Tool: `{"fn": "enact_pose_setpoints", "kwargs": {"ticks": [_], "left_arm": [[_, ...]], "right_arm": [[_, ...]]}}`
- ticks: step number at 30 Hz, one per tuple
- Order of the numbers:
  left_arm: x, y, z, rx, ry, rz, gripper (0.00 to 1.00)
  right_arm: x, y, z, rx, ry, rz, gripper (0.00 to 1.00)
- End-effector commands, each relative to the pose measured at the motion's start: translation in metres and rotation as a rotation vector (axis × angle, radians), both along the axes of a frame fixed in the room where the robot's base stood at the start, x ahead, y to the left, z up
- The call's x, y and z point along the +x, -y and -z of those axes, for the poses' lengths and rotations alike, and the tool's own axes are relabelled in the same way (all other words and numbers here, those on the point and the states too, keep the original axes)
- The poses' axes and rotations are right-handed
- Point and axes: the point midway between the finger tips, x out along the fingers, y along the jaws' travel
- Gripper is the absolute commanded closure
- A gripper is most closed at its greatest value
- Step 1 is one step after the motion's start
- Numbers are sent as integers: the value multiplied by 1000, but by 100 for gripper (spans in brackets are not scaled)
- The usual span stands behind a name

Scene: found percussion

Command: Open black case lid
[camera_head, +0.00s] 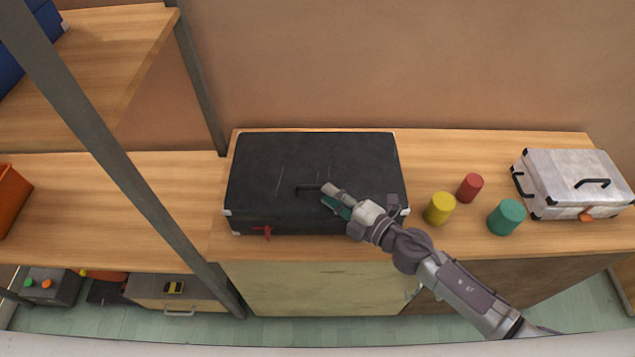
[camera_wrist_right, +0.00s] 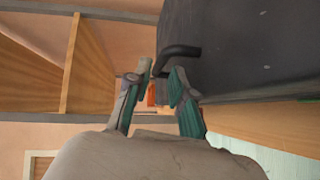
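The black case (camera_head: 270,165) lies on the wooden bench top with its lid down. A black handle (camera_head: 306,189) stands on the lid's top, and a red latch (camera_head: 263,231) shows on the front. My right gripper (camera_head: 334,195) is over the lid just right of the handle. In the right wrist view its fingers (camera_wrist_right: 160,72) are apart, and the handle (camera_wrist_right: 178,52) reaches to the gap between the tips. I cannot tell whether they touch it. My left gripper is not in view.
Yellow (camera_head: 440,208), red (camera_head: 470,187) and green (camera_head: 507,217) cylinders stand right of the black case. A silver case (camera_head: 565,180) is at the far right. A grey shelf post (camera_head: 120,160) crosses the left side. An orange bin (camera_head: 10,199) is at the left edge.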

Motion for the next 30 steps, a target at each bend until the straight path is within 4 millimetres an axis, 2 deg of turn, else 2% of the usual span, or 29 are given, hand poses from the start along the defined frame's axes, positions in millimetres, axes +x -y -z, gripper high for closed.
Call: {"fn": "enact_pose_setpoints", "kwargs": {"ticks": [3,8,20,24,30], "left_arm": [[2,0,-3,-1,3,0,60],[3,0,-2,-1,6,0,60],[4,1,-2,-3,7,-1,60],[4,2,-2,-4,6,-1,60],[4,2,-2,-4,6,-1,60]], "right_arm": [[16,-17,2,1,1,0,77],[29,-29,6,2,-1,1,77],[34,-35,7,0,-1,1,77],[34,-34,7,0,-1,1,99],[34,-34,7,0,-1,1,100]]}}
